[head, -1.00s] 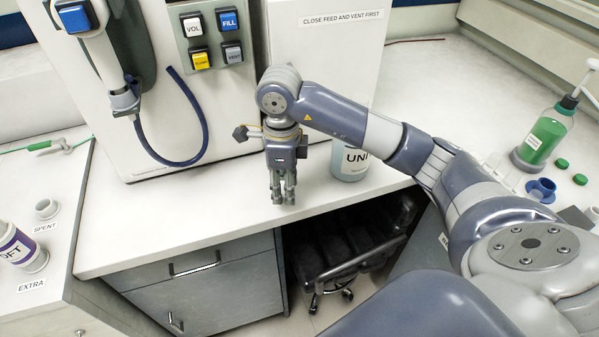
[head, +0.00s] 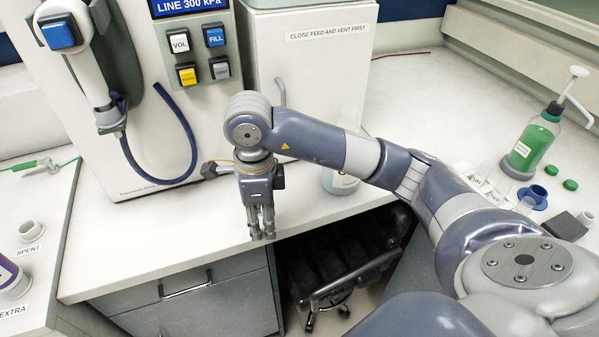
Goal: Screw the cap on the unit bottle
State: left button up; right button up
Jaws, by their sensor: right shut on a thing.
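The unit bottle (head: 342,182) is white and stands on the counter behind my right forearm. The arm hides its upper part and label, so I cannot see its mouth or whether a cap is on it. My right gripper (head: 262,229) points down near the front counter edge, to the left of the bottle and apart from it. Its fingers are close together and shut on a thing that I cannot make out. No loose cap for this bottle can be told for sure. My left gripper is not in view.
A white machine (head: 152,105) with buttons and a blue hose stands behind left; a white box (head: 315,75) stands behind the arm. At right are a green pump bottle (head: 526,148), green caps (head: 570,184) and a blue cup (head: 537,193). A chair (head: 335,262) sits below the counter.

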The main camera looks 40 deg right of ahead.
jog(key=n, duration=0.2)
jog(key=s+n, duration=0.1)
jog(key=n, duration=0.4)
jog(key=shift+s+r, duration=0.2)
jog(key=shift+s, duration=0.15)
jog(key=s+n, duration=0.1)
jog(key=n, duration=0.4)
jog(key=s+n, duration=0.2)
jog(key=n, duration=0.4)
jog(key=s+n, duration=0.2)
jog(key=n, duration=0.4)
jog(key=shift+r, duration=0.3)
